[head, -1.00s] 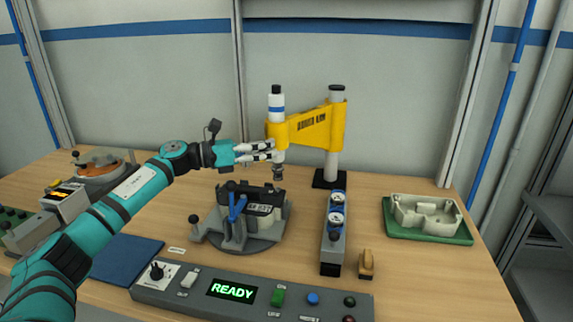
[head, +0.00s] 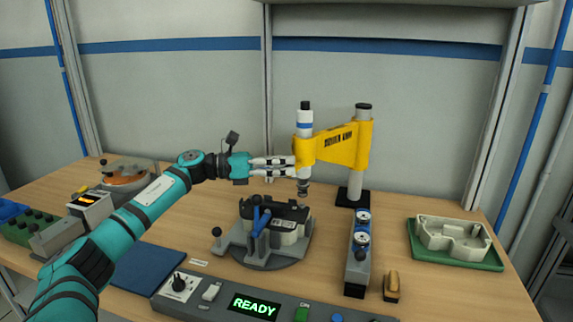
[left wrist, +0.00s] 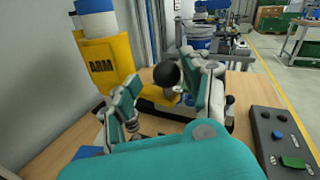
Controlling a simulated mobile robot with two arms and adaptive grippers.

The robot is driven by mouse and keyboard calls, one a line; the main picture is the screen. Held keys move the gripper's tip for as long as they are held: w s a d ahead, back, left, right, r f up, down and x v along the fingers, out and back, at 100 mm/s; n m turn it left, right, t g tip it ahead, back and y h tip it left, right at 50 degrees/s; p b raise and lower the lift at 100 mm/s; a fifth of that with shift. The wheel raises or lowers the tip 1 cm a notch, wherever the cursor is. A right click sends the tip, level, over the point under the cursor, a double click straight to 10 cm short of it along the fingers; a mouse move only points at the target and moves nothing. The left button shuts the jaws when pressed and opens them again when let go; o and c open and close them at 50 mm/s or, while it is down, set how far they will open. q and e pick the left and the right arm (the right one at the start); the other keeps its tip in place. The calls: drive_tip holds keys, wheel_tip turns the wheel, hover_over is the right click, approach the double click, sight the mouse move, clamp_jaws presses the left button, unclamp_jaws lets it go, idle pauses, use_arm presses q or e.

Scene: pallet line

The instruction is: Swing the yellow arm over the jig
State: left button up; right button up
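The yellow arm (head: 338,145) hangs on a grey post (head: 356,185) at the back of the bench, with a white and blue spindle (head: 305,122) at its left end. The jig (head: 262,252) is a grey round base holding a pale housing and a blue clamp, in front and left of the spindle. My left gripper (head: 290,166) is beside the spindle. In the left wrist view, its fingers (left wrist: 165,95) are apart, with a black ball knob (left wrist: 167,74) seen between them and the yellow arm (left wrist: 108,62) to the left. Contact is unclear. My right gripper is out of view.
A control panel (head: 215,312) reading READY lies along the front edge. A gauge block (head: 357,262) and a wooden-handled stamp (head: 391,287) stand right of the jig. A green tray (head: 465,262) with a pale casting is at far right. A blue mat (head: 146,270) lies left.

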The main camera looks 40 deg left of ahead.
use_arm(q)
drive_tip(key=shift+w+d+r, duration=0.1)
drive_tip(key=shift+w+d, duration=0.15)
drive_tip(key=shift+d, duration=0.2)
drive_tip(key=v, duration=1.2)
drive_tip(key=shift+a, duration=0.1)
